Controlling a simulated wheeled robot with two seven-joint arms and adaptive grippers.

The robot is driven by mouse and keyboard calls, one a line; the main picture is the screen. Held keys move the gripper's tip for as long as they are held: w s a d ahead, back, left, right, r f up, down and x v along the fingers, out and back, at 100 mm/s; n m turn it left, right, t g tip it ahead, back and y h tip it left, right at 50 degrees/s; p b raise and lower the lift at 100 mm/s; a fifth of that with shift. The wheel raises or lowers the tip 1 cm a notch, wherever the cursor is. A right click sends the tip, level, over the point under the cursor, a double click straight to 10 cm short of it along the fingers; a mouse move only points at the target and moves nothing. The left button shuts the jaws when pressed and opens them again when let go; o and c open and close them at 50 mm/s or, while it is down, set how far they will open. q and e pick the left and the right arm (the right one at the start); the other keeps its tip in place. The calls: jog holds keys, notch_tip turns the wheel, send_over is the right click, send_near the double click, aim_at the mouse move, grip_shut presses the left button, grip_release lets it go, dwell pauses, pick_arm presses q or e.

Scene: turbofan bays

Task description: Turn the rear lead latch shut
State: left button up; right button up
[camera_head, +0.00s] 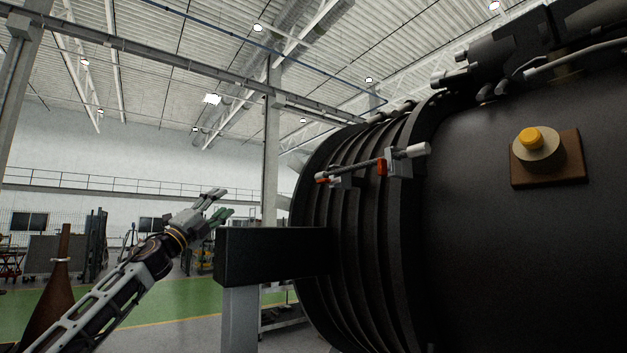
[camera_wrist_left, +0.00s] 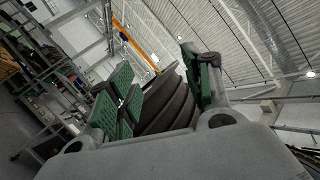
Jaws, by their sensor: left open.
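A bar with a grey handle and red pieces (camera_head: 352,170) sits on the upper side of the dark ribbed engine casing (camera_head: 345,215). A yellow knob (camera_head: 532,138) on a pale round disc is fixed to a brown square plate (camera_head: 572,158) on the smooth casing at the right. I cannot tell from the picture which of these is the rear lead latch. My left gripper (camera_head: 221,203) is open and empty, left of the casing and apart from it. In the left wrist view its green-padded fingers (camera_wrist_left: 160,88) stand apart, with the ribbed casing beyond them. My right gripper is out of view.
A dark beam (camera_head: 270,253) on a grey post (camera_head: 240,318) reaches to the casing, just right of my left gripper. Pipes and fittings (camera_head: 500,60) run over the casing's top. Open air lies above the beam. Shelving (camera_wrist_left: 60,70) shows in the left wrist view.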

aim_at(329, 181)
pick_arm(q)
jog(key=s+d+r+m+g+h, duration=0.35)
jog(key=s+r+m, duration=0.25)
jog(key=s+r, duration=0.2)
jog(key=s+d+r+m+g+h, duration=0.2)
jog(key=s+r+m+g+h, duration=0.15)
jog(key=s+r+m, duration=0.35)
jog(key=s+d+f+m+g+y, duration=0.4)
jog(key=s+d+f+m, duration=0.3)
jog(key=d+f, duration=0.3)
jog(key=shift+s+d+f+y, duration=0.2)
jog(key=shift+s+d+y, duration=0.2)
jog(key=shift+d+y, duration=0.3)
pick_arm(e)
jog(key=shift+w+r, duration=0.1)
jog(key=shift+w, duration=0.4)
pick_arm(q)
jog(key=shift+p+x, duration=2.5)
jog(key=shift+x, duration=4.45)
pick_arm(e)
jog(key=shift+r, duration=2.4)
pick_arm(q)
jog(key=shift+s+f, duration=0.1)
jog(key=shift+f, duration=0.05)
jog(key=c, duration=1)
